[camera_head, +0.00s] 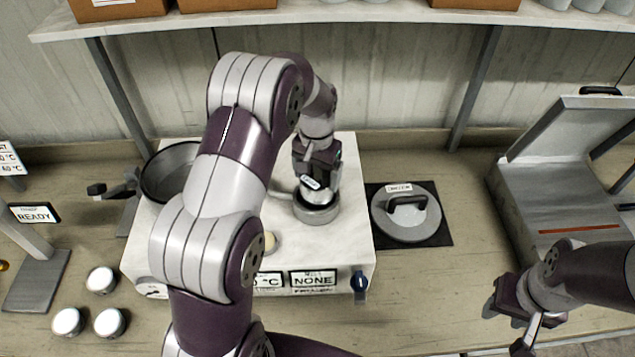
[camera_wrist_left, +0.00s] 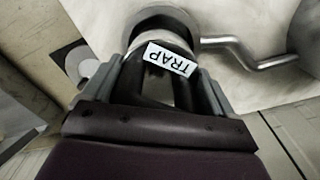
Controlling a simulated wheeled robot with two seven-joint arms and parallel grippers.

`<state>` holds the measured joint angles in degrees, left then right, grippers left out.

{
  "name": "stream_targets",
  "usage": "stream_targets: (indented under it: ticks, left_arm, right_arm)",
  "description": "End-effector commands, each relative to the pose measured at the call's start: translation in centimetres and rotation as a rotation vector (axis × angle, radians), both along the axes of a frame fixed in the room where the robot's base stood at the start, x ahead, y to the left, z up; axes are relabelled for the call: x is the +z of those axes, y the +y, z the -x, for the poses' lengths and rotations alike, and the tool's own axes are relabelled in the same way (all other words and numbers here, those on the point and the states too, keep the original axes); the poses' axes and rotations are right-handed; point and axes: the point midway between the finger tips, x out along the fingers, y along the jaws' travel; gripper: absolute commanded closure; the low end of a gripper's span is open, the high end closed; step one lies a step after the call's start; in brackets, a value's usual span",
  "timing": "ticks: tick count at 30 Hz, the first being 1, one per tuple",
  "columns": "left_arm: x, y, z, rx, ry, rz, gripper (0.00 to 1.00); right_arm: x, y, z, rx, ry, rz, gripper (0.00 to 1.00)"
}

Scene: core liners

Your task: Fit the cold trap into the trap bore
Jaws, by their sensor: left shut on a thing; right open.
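The cold trap carries a white label reading TRAP in the left wrist view (camera_wrist_left: 168,60); in the head view its label (camera_head: 311,183) shows at my left gripper (camera_head: 318,188). My left gripper is shut on the trap's dark handle and holds it over the grey ring of the trap bore (camera_head: 317,214). In the left wrist view the trap's lower body meets the bore ring (camera_wrist_left: 170,16); how deep it sits is hidden. My right gripper (camera_head: 504,329) is open and empty at the lower right, over the bench.
The white unit (camera_head: 350,235) bears a dark open pot (camera_head: 158,172) and a bent pipe (camera_wrist_left: 240,52) beside the bore. A handled lid (camera_head: 407,213) lies on a black mat to the right. An open grey box (camera_head: 545,190) stands far right; small jars (camera_head: 101,280) stand front left.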

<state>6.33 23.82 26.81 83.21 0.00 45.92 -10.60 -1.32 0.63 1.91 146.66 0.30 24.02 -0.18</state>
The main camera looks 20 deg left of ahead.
Motion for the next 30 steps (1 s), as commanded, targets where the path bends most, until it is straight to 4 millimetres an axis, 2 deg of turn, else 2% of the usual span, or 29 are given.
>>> stream_targets:
  ticks: [3, 7, 19, 20, 21, 28, 30]
  left_arm:
    - [-1.6, -0.1, 0.2, 0.0, 0.009, 0.001, 0.64]
    - [-3.6, -0.1, 0.2, 0.0, 0.007, 0.001, 0.64]
    - [-4.5, -0.1, 0.0, 0.0, 0.002, 0.001, 0.64]
    - [-4.4, -0.1, 0.1, 0.0, 0.003, 0.001, 0.04]
    - [-4.4, -0.1, 0.1, 0.0, 0.003, 0.001, 0.0]
    - [-3.9, -0.1, 0.1, 0.0, 0.003, 0.001, 0.0]
    - [-3.5, -0.1, 0.0, 0.0, -0.001, 0.001, 0.0]
  right_arm:
    - [1.3, 0.0, 0.0, 0.0, 0.0, 0.0, 0.57]
    - [2.0, 0.0, 0.0, 0.0, 0.0, 0.0, 0.57]
    - [1.4, 0.0, 0.0, 0.0, 0.0, 0.0, 0.57]
    - [1.5, 0.0, 0.0, 0.0, 0.0, 0.0, 0.57]
    - [1.6, 0.0, 0.0, 0.0, 0.0, 0.0, 0.57]
    - [1.9, 0.0, 0.0, 0.0, 0.0, 0.0, 0.57]
    - [1.2, 0.0, 0.0, 0.0, 0.0, 0.0, 0.57]
